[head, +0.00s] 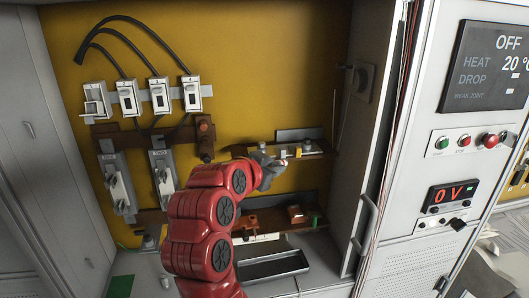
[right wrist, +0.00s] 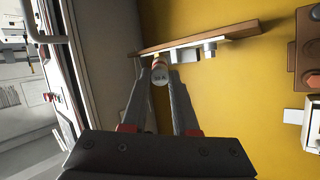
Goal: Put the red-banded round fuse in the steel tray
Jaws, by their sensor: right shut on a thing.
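My right gripper (head: 277,166) is at the upper right shelf in the head view. In the right wrist view its two fingers (right wrist: 160,85) are shut on a small round fuse (right wrist: 159,73) with a pale grey end. A reddish band seems to show on the fuse, but it is small and partly hidden. The fuse is close to the shelf; I cannot tell whether it touches it. The steel tray (head: 273,271), long and dark inside, lies low in the cabinet, below and to the right of my right arm. My left gripper is not in view.
The wooden shelf (right wrist: 235,31) bears other small parts, including a yellow block (head: 298,152). A lower wooden rack (head: 262,221) stands above the tray. Fuse holders (head: 161,172) hang on the yellow back panel. The cabinet's right wall (head: 345,215) is close to the tray.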

